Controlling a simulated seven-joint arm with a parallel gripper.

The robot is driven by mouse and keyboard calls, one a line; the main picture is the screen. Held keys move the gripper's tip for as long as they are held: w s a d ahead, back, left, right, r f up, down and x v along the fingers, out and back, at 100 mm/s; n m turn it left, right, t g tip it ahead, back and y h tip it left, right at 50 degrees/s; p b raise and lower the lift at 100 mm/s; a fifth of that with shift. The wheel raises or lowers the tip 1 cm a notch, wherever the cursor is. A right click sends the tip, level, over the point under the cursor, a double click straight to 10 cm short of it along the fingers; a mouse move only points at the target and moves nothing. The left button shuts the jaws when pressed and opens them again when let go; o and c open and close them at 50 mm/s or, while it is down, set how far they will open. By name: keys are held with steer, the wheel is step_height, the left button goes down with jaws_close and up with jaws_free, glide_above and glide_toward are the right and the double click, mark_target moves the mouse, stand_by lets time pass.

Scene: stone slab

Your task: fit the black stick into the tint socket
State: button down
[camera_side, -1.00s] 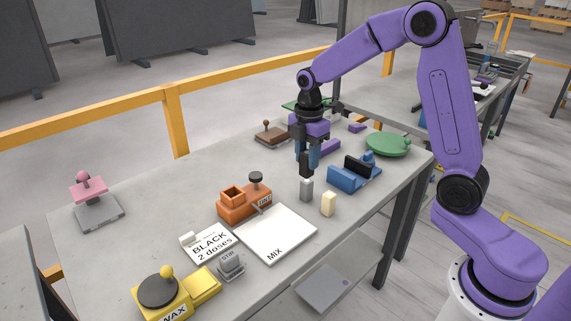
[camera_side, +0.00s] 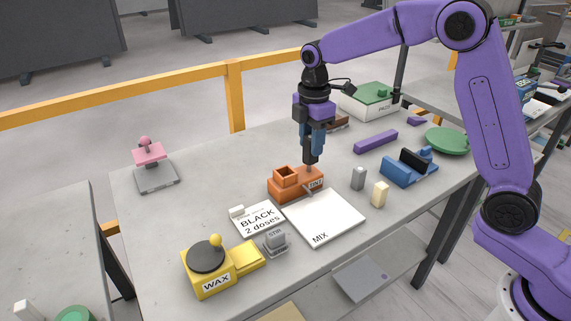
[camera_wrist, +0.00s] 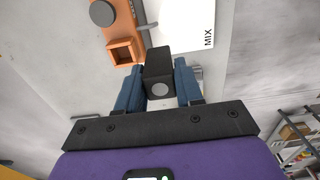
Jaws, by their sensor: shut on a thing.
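The black stick (camera_side: 310,152) hangs upright in my gripper (camera_side: 312,140), its lower end in line with the tint unit's back right part in the side view. In the wrist view the stick (camera_wrist: 157,66) sits between the two blue fingers of my gripper (camera_wrist: 160,86), which are shut on it. The orange tint unit (camera_side: 286,190) stands on the slab. Its open square tint socket (camera_side: 286,174) is on its left end. In the wrist view the socket (camera_wrist: 123,53) lies up and left of the stick, apart from it. The unit's dark round knob (camera_wrist: 102,13) shows there too.
The white MIX board (camera_side: 325,217) lies in front of the tint unit. A grey block (camera_side: 358,178) and a cream block (camera_side: 380,194) stand to the right. The BLACK card (camera_side: 258,218), STIR piece (camera_side: 276,243) and yellow WAX unit (camera_side: 212,274) are front left.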

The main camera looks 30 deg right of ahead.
steer(key=shift+w+a+f, duration=0.35)
steer(key=shift+w+f, duration=0.9)
steer(key=shift+w, duration=0.1)
steer(key=shift+w+a+f, duration=0.3)
steer(key=shift+w+f, duration=0.95)
steer(key=shift+w, duration=0.1)
steer(key=shift+w+a+f, duration=0.35)
steer(key=shift+w+f, duration=0.9)
steer(key=shift+w, duration=0.1)
steer(key=shift+f, duration=1.55)
steer(key=shift+f, duration=0.3)
